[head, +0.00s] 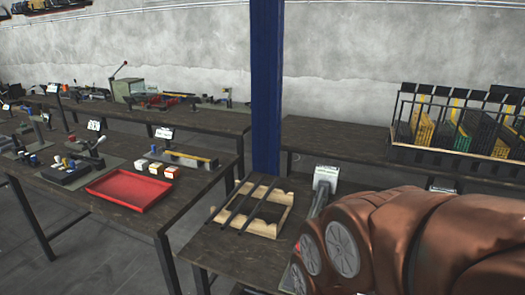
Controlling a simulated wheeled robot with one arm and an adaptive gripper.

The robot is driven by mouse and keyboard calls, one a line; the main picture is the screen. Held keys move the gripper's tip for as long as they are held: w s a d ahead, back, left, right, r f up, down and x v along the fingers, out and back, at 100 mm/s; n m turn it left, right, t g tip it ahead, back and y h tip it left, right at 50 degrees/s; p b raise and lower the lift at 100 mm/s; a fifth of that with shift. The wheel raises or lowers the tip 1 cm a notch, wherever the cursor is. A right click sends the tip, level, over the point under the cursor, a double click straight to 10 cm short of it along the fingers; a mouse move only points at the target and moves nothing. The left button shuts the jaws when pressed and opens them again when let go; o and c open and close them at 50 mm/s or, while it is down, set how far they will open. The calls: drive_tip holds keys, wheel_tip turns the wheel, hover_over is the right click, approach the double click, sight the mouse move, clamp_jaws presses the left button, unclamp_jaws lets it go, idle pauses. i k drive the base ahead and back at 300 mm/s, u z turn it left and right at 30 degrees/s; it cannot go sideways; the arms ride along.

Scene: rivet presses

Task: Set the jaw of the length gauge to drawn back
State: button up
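A long, low fixture (190,158) with a yellowish bar lies on the left table, behind the red tray. It may be the length gauge, but it is too small for me to tell, and I cannot make out its jaw position. A small blue piece (153,149) stands near its left end. My brown arm fills the lower right of the head view, far from the fixture. My gripper's fingers cannot be made out; the arm hides that area.
A lever tool (84,160) is further left. A wooden frame (252,210) with dark rods lies on the nearer table. A blue post (266,90) stands behind it.

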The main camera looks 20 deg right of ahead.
sight(296, 248)
drive_tip(key=z, duration=0.05)
drive_tip(key=k, duration=0.5)
drive_tip(key=z, duration=0.6)
drive_tip(key=i, duration=0.45)
drive_tip(key=u, duration=1.85)
drive_tip(key=k, duration=0.65)
drive_tip(key=z, duration=0.55)
drive_tip(key=i, duration=0.5)
drive_tip(key=z, duration=0.05)
